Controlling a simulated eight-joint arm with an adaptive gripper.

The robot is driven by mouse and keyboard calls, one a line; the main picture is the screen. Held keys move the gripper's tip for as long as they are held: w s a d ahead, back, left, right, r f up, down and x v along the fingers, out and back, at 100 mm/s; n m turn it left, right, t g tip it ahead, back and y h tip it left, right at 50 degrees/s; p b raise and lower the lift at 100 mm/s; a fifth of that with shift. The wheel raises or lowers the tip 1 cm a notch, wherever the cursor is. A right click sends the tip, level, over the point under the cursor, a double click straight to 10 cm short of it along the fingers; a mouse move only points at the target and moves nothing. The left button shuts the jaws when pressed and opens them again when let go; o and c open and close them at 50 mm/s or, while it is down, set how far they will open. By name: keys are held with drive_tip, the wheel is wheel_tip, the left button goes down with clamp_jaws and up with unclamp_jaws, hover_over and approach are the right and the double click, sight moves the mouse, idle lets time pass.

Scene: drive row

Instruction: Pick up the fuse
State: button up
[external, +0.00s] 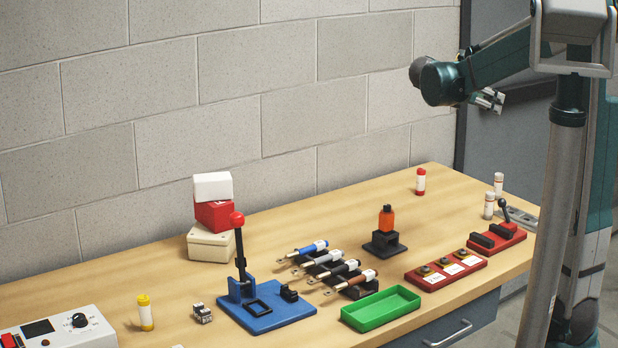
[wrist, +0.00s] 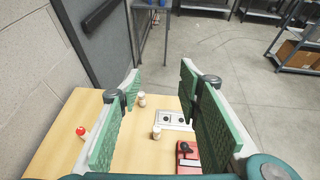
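Several small fuse-like cylinders stand on the wooden bench; I cannot tell which one is the fuse. Two white ones with brownish bands, one farther (external: 498,183) and one nearer (external: 489,205), stand upright at the right end and also show in the wrist view (wrist: 141,100) (wrist: 156,132). A red-and-white cylinder (external: 420,181) stands at the back, and a yellow-capped one (external: 145,313) at the front left. My gripper (external: 488,99) is raised well above the right end of the bench. In the wrist view its green pads (wrist: 160,90) are wide apart with nothing between them.
A red base with a black lever (external: 497,237), a grey socket plate (external: 517,217), a red three-button strip (external: 446,270) and a green tray (external: 381,308) lie along the bench. A blue lever press (external: 265,310), stacked boxes (external: 211,246) and several colored-handled tools (external: 331,270) stand farther left.

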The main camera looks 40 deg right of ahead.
approach(487, 204)
drive_tip(key=x, duration=0.3)
drive_tip(key=shift+d, duration=0.4)
drive_tip(key=shift+d+f, duration=0.1)
drive_tip(key=shift+x, duration=1.2)
drive_tip(key=shift+b+x, duration=1)
drive_tip(key=shift+x, duration=1.6)
drive_tip(key=shift+w+f, duration=0.15)
drive_tip(key=c, duration=1)
